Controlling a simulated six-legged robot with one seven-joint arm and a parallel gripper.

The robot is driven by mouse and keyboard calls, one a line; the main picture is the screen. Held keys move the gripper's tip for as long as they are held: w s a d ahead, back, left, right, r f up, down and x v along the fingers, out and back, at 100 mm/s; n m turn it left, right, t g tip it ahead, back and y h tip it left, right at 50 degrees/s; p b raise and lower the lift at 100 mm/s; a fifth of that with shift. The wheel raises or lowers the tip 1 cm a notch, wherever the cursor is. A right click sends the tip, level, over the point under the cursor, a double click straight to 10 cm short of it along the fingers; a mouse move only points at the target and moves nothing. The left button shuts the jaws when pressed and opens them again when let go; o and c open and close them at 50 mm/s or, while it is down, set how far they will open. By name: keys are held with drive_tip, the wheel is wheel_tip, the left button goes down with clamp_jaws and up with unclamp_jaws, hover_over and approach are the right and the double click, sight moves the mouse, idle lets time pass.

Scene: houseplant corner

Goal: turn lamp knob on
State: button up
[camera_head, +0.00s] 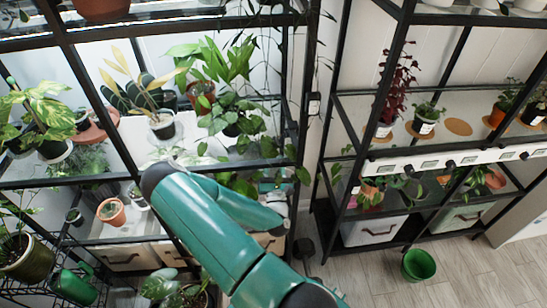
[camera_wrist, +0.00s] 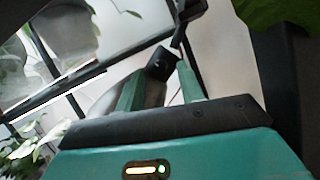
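My teal gripper (camera_head: 278,184) is at the end of my arm, low beside the black post between the two shelf racks. In the wrist view my gripper (camera_wrist: 160,82) has its two fingers apart, so it is open. A dark block with a small round mark (camera_wrist: 163,62) shows between and beyond the fingertips. I cannot tell whether it is the lamp knob or whether a finger touches it. In the head view a white strip (camera_head: 432,162) with several small dark knobs (camera_head: 451,163) runs along the right rack, apart from my gripper. Which knob is the lamp's is unclear.
Potted plants fill the left rack, and leaves hang around my gripper. A small pale box (camera_head: 314,103) is on the black post. A green pot (camera_head: 418,265) stands on the floor at the right. Bare floor (camera_head: 475,280) lies around it.

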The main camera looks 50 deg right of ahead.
drive_tip(key=shift+x, duration=1.15)
drive_tip(key=shift+c, duration=0.2)
clamp_jaws()
drive_tip(key=shift+m+g+h, duration=0.3)
drive_tip(key=shift+m, duration=0.3)
drive_tip(key=m+g, duration=0.2)
drive_tip(key=m, duration=0.3)
drive_tip(key=m+g, duration=0.2)
drive_tip(key=m, duration=0.3)
drive_tip(key=m+g+h, duration=0.1)
drive_tip(key=m+g, duration=0.1)
drive_tip(key=m, duration=0.3)
drive_tip(key=shift+w+a+r+m, duration=0.2)
drive_tip(key=shift+a+r+m, duration=0.05)
drive_tip(key=shift+m, duration=0.05)
drive_tip(key=shift+g, duration=0.4)
